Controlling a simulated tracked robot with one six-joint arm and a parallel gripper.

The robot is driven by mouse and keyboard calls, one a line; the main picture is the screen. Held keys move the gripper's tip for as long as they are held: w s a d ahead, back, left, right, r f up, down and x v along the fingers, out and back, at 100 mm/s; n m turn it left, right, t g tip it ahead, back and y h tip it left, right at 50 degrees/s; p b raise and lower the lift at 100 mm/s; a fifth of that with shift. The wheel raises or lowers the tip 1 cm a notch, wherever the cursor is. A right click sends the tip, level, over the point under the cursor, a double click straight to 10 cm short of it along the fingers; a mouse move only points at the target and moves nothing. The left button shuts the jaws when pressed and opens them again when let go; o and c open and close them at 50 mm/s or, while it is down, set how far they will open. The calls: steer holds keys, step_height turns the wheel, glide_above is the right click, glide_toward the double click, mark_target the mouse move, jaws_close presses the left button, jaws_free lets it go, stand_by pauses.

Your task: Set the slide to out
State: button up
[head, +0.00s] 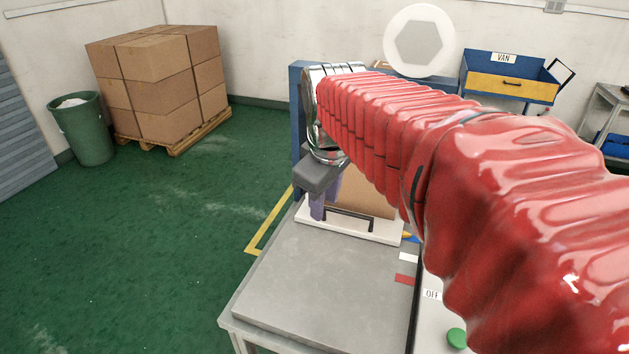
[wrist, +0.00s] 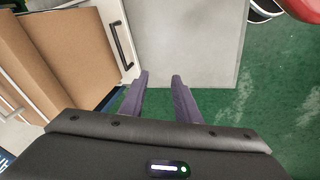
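The slide looks to be the white tray (head: 384,236) with a dark bar handle (head: 348,219) on its front, at the back of the grey bench. Brown cardboard stands on it, and my arm hides its right and rear parts. In the wrist view the slide's white front (wrist: 111,13) and handle (wrist: 121,45) are at upper left. My gripper (wrist: 161,76) is open, with two purple fingers apart and nothing between them. The handle is to the left of the fingers, not between them. In the head view my gripper (head: 317,207) is at the slide's left end.
The grey bench top (head: 320,280) is clear in front of the slide. A white mark (head: 408,257) and a red mark (head: 404,280) lie on its right side, near an OFF label (head: 432,294) and a green button (head: 457,338).

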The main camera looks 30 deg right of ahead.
mark_target(359, 216)
steer(key=w+d+n+g, duration=0.2)
steer(key=w+d, duration=0.3)
steer(key=d, duration=0.7)
steer(key=shift+w+d+f+n, duration=0.3)
steer(key=shift+d+n, duration=0.1)
steer(key=shift+n, duration=0.4)
steer(key=shift+f, duration=0.1)
steer(key=f, duration=0.4)
steer(key=w+d+f, duration=0.1)
steer(key=f, duration=0.4)
steer(key=d+f, duration=0.1)
steer(key=f, duration=0.3)
steer(key=shift+w+f, duration=0.2)
steer(key=shift+w, duration=0.15)
jaws_close()
